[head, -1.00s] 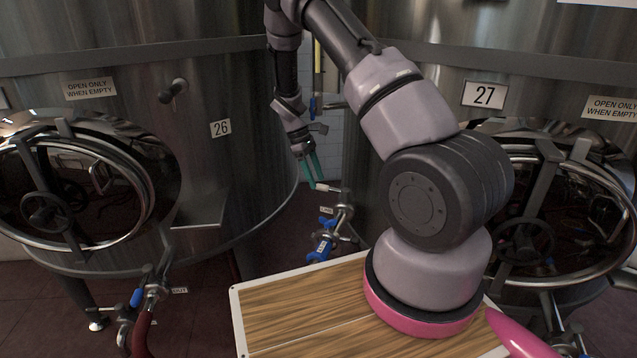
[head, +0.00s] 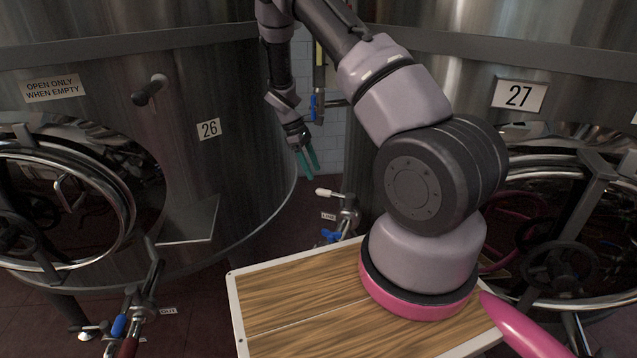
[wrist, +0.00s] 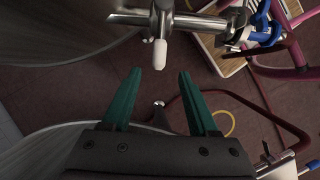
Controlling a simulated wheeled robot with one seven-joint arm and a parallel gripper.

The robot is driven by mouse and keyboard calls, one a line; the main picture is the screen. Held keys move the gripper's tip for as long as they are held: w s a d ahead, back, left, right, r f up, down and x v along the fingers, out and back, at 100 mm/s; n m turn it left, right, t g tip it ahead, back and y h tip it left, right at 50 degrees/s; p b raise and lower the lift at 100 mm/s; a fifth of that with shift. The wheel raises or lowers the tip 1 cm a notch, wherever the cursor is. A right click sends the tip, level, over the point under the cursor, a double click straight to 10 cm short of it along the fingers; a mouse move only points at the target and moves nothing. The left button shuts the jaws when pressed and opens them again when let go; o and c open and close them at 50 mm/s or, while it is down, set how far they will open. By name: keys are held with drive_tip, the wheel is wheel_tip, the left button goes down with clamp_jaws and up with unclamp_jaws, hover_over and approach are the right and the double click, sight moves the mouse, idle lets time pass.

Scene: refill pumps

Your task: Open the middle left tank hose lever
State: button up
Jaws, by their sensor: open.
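My gripper (head: 313,174) is open and empty, its teal fingers pointing down between the two tanks. Just below it, a white-tipped handle (head: 324,192) sticks out from metal pipe fittings (head: 349,212). In the wrist view the white tip (wrist: 160,54) lies in line with the gap between my fingers (wrist: 160,74), around or just beyond the fingertips; contact is not visible. A blue lever (head: 330,236) sits lower on these fittings, partly hidden by the wooden top. Another blue lever (head: 118,325) is on the front left pipe. I cannot tell which is the named lever.
Tank 26 (head: 240,170) stands left and tank 27 (head: 570,110) right, both with round hatches. My wooden top (head: 300,290) lies below the arm. A blue-handled valve (head: 313,107) is behind my gripper. Hoses (wrist: 190,100) cross the floor.

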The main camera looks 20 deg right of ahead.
sight(333, 195)
drive_tip(key=x, duration=0.7)
drive_tip(key=shift+d+f, duration=0.1)
drive_tip(key=shift+f, duration=0.1)
drive_tip(key=shift+c, duration=0.3)
clamp_jaws()
idle(1.0)
